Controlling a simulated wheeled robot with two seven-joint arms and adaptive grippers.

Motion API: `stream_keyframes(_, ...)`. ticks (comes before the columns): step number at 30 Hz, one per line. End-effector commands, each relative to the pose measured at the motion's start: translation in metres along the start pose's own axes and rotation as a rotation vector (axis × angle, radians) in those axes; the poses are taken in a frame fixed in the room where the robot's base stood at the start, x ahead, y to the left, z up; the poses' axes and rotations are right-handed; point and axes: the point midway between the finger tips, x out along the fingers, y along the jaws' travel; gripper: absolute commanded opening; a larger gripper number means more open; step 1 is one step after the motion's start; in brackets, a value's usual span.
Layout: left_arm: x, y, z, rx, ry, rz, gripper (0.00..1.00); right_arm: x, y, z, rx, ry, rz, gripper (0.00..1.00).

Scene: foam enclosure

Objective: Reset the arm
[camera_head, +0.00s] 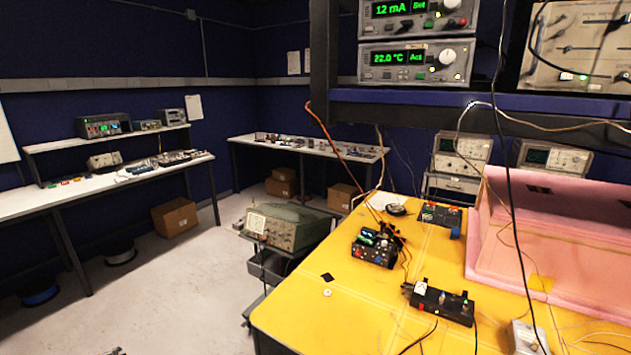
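Neither of my arms shows clearly in the head view. A small dark piece at the bottom edge, left of centre, may be the tip of my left gripper (118,351). Too little of it shows to tell whether it is open or shut. My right gripper is not in view. The pink foam enclosure (570,215) stands on the right part of the yellow table (300,300). Its right side is cut off by the picture edge.
Small black devices (374,247) and (440,302) with loose wires lie on the yellow table. A shelf (470,104) with instruments hangs over its back. A green-grey instrument (287,226) stands left of the table. The floor (170,290) at the left is mostly open.

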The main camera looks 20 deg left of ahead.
Motion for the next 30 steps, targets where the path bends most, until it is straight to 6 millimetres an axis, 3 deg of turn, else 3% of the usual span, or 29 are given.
stream_keyframes(1, 0.002, 0.002, 0.020, 0.022, -0.024, 0.001, 0.42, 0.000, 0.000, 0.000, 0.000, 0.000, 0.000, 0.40)
stream_keyframes(6, 0.003, 0.006, 0.073, 0.092, -0.086, 0.007, 0.42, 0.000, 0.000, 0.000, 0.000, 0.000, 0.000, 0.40)
stream_keyframes(14, -0.001, 0.009, 0.135, 0.176, -0.159, 0.017, 0.42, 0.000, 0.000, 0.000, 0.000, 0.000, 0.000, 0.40)
stream_keyframes(23, -0.002, 0.084, 0.130, 0.138, -0.147, 0.091, 0.42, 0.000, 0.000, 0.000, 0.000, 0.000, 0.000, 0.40)
stream_keyframes(30, -0.010, 0.168, 0.121, 0.095, -0.136, 0.174, 0.42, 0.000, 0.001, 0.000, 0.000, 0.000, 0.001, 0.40)
